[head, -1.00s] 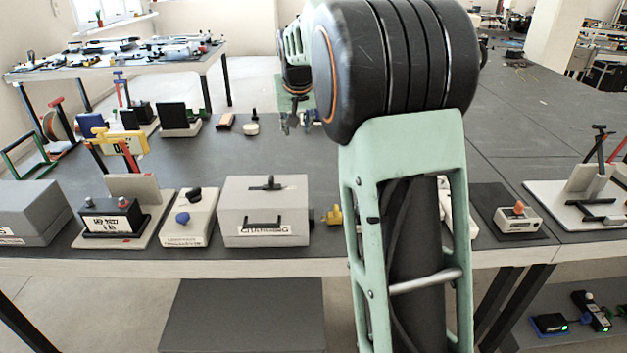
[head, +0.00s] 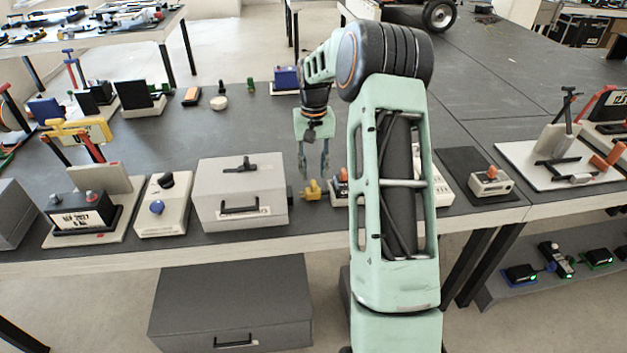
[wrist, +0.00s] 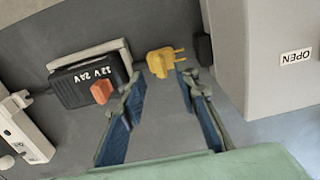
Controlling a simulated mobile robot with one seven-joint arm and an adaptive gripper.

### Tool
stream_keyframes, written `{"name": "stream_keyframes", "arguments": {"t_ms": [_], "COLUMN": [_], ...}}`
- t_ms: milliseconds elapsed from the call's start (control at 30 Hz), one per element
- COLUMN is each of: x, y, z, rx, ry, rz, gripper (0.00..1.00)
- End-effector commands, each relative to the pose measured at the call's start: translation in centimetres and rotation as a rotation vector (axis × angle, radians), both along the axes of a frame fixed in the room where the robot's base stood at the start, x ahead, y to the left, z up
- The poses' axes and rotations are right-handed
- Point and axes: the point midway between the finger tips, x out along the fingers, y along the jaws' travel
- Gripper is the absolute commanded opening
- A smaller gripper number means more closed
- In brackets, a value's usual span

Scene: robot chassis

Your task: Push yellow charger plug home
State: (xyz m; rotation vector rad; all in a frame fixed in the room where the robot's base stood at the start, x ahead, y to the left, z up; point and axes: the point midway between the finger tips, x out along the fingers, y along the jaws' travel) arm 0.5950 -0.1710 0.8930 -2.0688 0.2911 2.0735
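The yellow charger plug (head: 312,189) lies on the dark bench top, just right of the grey case (head: 245,190) with a black handle. In the wrist view the plug (wrist: 162,62) has its prongs pointing right, towards a dark fitting (wrist: 203,49) on the case's side. A gap shows between prongs and fitting. My gripper (head: 314,170) hangs with its fingers down above and slightly behind the plug. In the wrist view my gripper (wrist: 158,88) is open and empty, with the plug just beyond its fingertips.
A black 12V/24V unit (wrist: 85,82) with an orange switch sits close left of the plug in the wrist view. My arm partly hides it in the head view. A box with a blue knob (head: 160,205) stands left of the case.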

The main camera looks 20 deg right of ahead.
Motion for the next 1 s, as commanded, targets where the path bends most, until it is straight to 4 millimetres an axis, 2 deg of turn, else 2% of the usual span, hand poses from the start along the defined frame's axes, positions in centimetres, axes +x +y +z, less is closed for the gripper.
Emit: {"name": "stream_keyframes", "arguments": {"t_ms": [100, 300, 633, 900, 1000], "x": [0.0, 0.0, 0.0, 0.0, 0.0], "y": [0.0, 0.0, 0.0, 0.0, 0.0], "z": [-2.1, -4.1, -4.4, -4.4, -4.4], "rx": [0.000, 0.001, -0.001, -0.001, -0.001], "ry": [0.001, -0.001, -0.002, -0.002, -0.002], "rz": [0.000, 0.000, 0.000, 0.000, 0.000], "gripper": [0.29, 0.29, 0.29, 0.00, 0.00]}}
